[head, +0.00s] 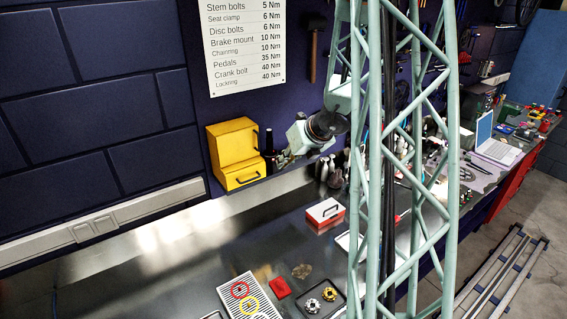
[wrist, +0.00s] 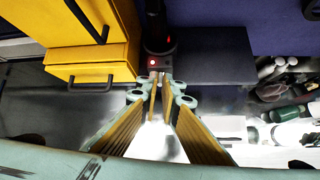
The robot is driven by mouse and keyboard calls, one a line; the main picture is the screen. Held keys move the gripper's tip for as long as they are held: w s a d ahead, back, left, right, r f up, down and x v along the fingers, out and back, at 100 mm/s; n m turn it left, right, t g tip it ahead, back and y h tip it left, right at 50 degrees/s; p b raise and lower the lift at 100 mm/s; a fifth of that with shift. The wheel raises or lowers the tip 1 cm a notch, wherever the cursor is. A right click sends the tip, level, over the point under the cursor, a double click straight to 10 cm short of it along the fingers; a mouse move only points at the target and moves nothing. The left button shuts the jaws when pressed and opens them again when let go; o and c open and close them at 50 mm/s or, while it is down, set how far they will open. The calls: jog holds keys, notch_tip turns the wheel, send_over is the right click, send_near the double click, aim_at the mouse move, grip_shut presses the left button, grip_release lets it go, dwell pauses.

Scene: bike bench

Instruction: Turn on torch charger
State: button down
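The torch charger (wrist: 161,63) is a small dark block at the wall in the wrist view, with a lit red dot on its front left. A black torch (wrist: 157,28) stands upright in it and shows a small red mark. In the head view the torch (head: 269,140) is right of the yellow cabinet. My gripper (wrist: 160,78) points at the charger's front. Its yellow-padded fingers converge with their tips nearly together and nothing seen between them. Whether the tips touch the charger cannot be told. In the head view my gripper (head: 283,159) is small and partly lost against the dark background.
A yellow drawer cabinet (wrist: 95,68) with black handles stands close on the left. Bottles (wrist: 290,112) stand at the right. A red and white box (head: 325,213) and a striped tray (head: 248,299) are on the metal bench. My lattice column blocks part of the head view.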

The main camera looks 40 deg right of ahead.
dwell(0.4)
jog(key=c, duration=2.9)
grip_release()
jog(key=shift+o, duration=0.2)
jog(key=shift+s+r, duration=0.1)
jog(key=shift+r, duration=0.05)
jog(key=v, duration=1.1)
jog(key=shift+s+r, duration=0.15)
jog(key=shift+r, duration=0.15)
